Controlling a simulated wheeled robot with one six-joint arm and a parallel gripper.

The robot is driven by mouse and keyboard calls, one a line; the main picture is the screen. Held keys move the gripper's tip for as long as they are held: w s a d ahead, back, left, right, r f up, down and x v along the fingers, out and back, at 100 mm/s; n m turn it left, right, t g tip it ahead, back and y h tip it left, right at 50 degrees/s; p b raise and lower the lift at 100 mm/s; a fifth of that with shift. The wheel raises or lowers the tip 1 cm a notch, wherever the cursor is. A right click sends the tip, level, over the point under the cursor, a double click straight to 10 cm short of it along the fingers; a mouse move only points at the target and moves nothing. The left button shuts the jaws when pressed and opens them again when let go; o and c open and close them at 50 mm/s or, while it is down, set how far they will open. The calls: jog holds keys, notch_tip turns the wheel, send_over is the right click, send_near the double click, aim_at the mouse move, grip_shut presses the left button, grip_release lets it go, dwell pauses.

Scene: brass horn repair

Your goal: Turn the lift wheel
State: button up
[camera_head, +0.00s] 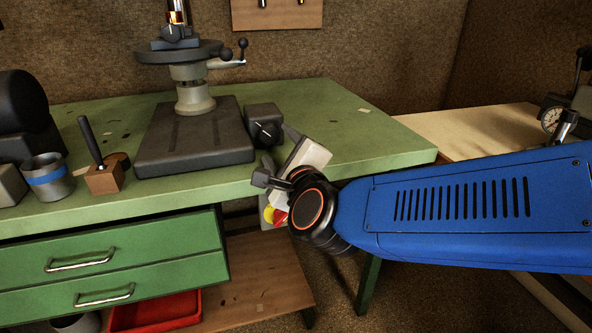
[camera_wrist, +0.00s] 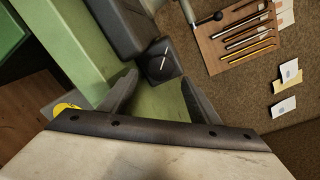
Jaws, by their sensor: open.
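A round black knob with a white line (camera_head: 265,133) sits on the face of a small dark box (camera_head: 262,112) on the green bench; it looks like the lift wheel, though no label shows. My gripper (camera_head: 276,156) is open and empty, in front of and just below the knob. In the wrist view the knob (camera_wrist: 160,62) lies beyond the two fingertips (camera_wrist: 158,82), in line with the gap between them. The fingers look apart from the knob.
A dark stand base (camera_head: 195,150) with a column, round table and ball-ended crank (camera_head: 228,62) stands left of the box. A wooden block with a black-handled tool (camera_head: 105,178) and a blue-banded cup (camera_head: 48,178) are further left. The bench's right end (camera_head: 385,135) is mostly clear.

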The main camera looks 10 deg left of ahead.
jog(key=v, duration=1.2)
jog(key=shift+w, duration=0.1)
jog(key=w+d+f+n+g+h, duration=0.1)
jog(key=w+d+f+n+g, duration=0.2)
jog(key=d+n, duration=0.5)
jog(key=w+d+f+n+g+h, duration=0.1)
jog(key=w+d+f+n+g, duration=0.1)
jog(key=d+f+n, duration=0.5)
jog(key=s+d+f+n+g+h, duration=0.1)
jog(key=s+d+f+h, duration=0.1)
jog(key=d, duration=0.6)
jog(key=s+d+f+n+g+h, duration=0.1)
jog(key=s+d+f+g+h, duration=0.1)
jog(key=s+d, duration=0.3)
jog(key=s+d+f+n+g+h, duration=0.1)
jog(key=s+d+f+h, duration=0.2)
jog(key=d, duration=0.9)
jog(key=shift+s+d+f+n+g, duration=0.3)
jog(key=shift+s+d, duration=0.1)
jog(key=shift+s, duration=0.3)
jog(key=shift+o, duration=0.2)
